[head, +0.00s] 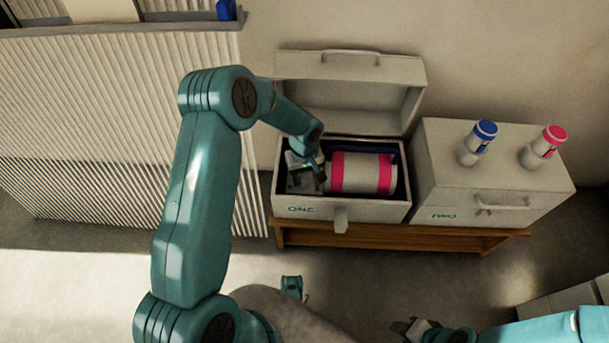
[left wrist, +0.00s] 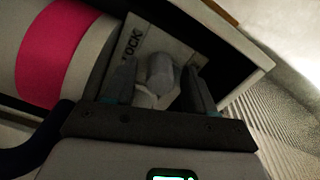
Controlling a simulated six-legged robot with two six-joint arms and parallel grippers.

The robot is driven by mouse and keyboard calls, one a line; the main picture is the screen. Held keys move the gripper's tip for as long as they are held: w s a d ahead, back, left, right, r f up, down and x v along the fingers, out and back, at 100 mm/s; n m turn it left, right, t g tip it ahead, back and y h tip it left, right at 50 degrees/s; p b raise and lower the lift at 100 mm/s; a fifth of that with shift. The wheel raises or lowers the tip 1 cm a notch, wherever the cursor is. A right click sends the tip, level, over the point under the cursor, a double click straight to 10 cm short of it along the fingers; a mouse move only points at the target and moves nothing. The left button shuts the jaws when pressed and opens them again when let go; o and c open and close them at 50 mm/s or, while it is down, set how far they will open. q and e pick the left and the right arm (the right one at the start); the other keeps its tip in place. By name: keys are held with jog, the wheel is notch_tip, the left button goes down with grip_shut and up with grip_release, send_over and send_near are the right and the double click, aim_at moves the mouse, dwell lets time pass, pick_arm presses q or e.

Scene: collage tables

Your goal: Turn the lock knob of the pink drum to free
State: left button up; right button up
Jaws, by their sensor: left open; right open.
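The pink drum (head: 362,173), white with pink bands, lies on its side inside the open box marked ONE (head: 373,209). It also shows at the left of the left wrist view (left wrist: 52,50). My left gripper (head: 318,172) is inside the box at the drum's left end. In the left wrist view its open fingers (left wrist: 158,88) stand on either side of the grey lock knob (left wrist: 160,75). A plate with the letters LOCK (left wrist: 135,42) is beside the knob. I cannot tell whether the fingers touch it. My right gripper (head: 413,328) is open and empty at the bottom, far from the box.
The box's lid (head: 350,68) stands open behind it. A closed box (head: 490,170) to the right carries a blue-capped bottle (head: 478,143) and a pink-capped bottle (head: 544,147). Both boxes stand on a wooden table (head: 385,236). A ribbed panel (head: 90,120) is at the left.

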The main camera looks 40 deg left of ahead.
pick_arm(q)
grip_shut()
jog(key=shift+f+b, duration=0.2)
jog(key=shift+b, duration=0.45)
jog(key=shift+r+n, duration=0.1)
jog(key=shift+n, duration=0.3)
jog(key=shift+r, duration=0.15)
grip_release()
notch_tip(320, 180, up, 16)
jog(key=p, duration=0.5)
jog(key=shift+r, duration=0.15)
